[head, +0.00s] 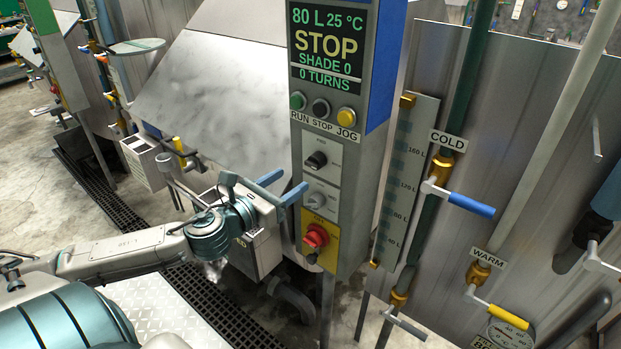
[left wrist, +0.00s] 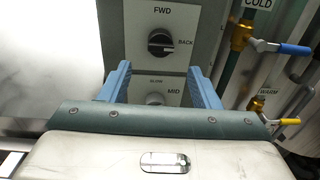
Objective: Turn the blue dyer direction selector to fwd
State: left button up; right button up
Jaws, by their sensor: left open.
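The direction selector (head: 316,160) is a black round knob on a white plate, upper of the knobs on the grey control column with blue side (head: 383,70). In the left wrist view the selector (left wrist: 160,42) has FWD printed above it and BACK to its right. Its pale mark looks roughly level, but which end points I cannot tell surely. My left gripper (head: 284,187) is open and empty, its blue fingers in front of and below the selector, apart from it. The fingers (left wrist: 160,85) also show in the left wrist view. My right gripper is not in view.
Below the selector are a grey knob (head: 316,200), marked SLOW and MID, and a red knob (head: 315,236) on yellow. Green, black and yellow buttons sit above. The COLD valve's blue lever (head: 471,205) and the WARM valve's yellow lever (head: 508,316) stick out at the right.

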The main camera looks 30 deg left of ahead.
aim_at(310, 167)
pick_arm(q)
jog(key=w+b, duration=0.2)
jog(key=w, duration=0.1)
jog(key=w+b, duration=0.2)
jog(key=shift+w+d, duration=0.2)
jog(key=shift+d, duration=0.1)
jog(key=shift+w+d, duration=0.2)
jog(key=shift+w, duration=1.15)
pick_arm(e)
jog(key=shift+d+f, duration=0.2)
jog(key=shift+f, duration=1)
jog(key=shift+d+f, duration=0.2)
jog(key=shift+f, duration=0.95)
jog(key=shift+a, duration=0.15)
pick_arm(q)
jog(key=shift+c, duration=0.7)
jog(key=c, duration=0.8)
jog(key=shift+c, duration=0.2)
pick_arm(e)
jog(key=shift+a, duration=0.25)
